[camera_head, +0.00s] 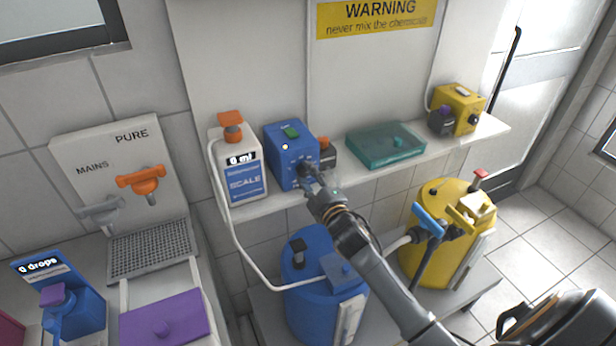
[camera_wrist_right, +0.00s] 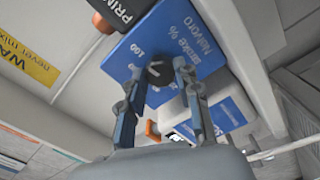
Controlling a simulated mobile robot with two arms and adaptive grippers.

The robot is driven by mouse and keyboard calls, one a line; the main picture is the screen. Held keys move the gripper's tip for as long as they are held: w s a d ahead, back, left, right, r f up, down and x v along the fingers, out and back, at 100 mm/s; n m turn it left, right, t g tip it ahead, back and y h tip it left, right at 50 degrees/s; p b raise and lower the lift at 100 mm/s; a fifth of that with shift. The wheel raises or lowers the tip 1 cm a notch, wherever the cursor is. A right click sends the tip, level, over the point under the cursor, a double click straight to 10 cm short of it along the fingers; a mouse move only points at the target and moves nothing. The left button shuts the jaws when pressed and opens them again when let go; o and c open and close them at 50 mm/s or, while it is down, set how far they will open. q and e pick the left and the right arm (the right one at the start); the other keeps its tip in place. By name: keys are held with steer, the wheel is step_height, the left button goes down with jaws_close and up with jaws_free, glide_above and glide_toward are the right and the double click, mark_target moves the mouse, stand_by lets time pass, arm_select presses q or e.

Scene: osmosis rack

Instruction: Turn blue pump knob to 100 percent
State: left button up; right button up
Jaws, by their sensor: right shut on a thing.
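The blue pump (camera_head: 285,160) stands on the white shelf, with a green button on top and a small lit light. My right gripper (camera_head: 309,175) reaches its front face and is shut on the black pump knob (camera_wrist_right: 156,73). In the right wrist view the blue pump's face (camera_wrist_right: 185,32) carries printed scale numbers, with a 100 legible near the knob. The gripper's two fingers (camera_wrist_right: 155,85) sit on either side of the knob. The knob's exact pointer setting cannot be read. My left gripper is not in view.
The scale bottle (camera_head: 240,180) with an orange cap stands left of the pump. A teal case (camera_head: 385,145) and yellow pump (camera_head: 462,105) stand right on the shelf (camera_head: 480,135). Blue (camera_head: 315,305) and yellow (camera_head: 430,255) tanks stand below.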

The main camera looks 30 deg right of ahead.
steer(key=o, duration=1.1)
steer(key=shift+o, duration=0.2)
steer(key=shift+s+f, duration=0.1)
steer(key=shift+s, duration=0.15)
steer(key=s, duration=1.1)
steer(key=shift+s+a, duration=0.3)
steer(key=shift+a, duration=0.05)
